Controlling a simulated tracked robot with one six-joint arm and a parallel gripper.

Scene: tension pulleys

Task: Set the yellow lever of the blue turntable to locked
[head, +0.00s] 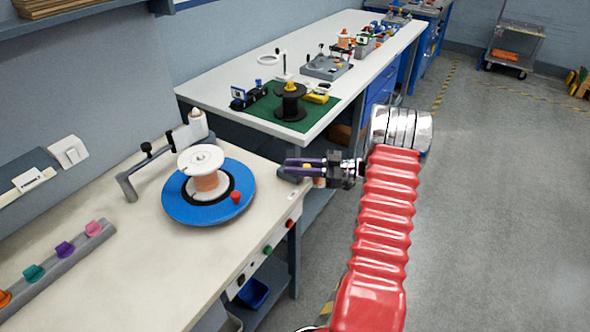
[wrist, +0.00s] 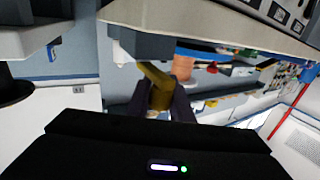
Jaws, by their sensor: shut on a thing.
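The blue turntable (head: 240,203) lies flat on the near bench, carrying a copper-coloured spool (head: 207,181) with a white top and a small red knob (head: 235,197). The yellow lever (wrist: 154,82) shows in the wrist view below a dark grey block; only a small yellow patch (head: 307,166) shows in the head view. My gripper (head: 298,164) is at the bench's right corner, to the right of the turntable. It is shut on the lever, with its fingers (wrist: 163,98) on either side. The fingers hide part of the lever, and I cannot tell its setting.
A grey bracket (head: 130,187) stands behind the turntable. A rack with coloured knobs (head: 65,248) lies at left. The far bench (head: 235,84) holds a black spool on a green mat (head: 308,120). The floor (head: 480,200) at right is clear.

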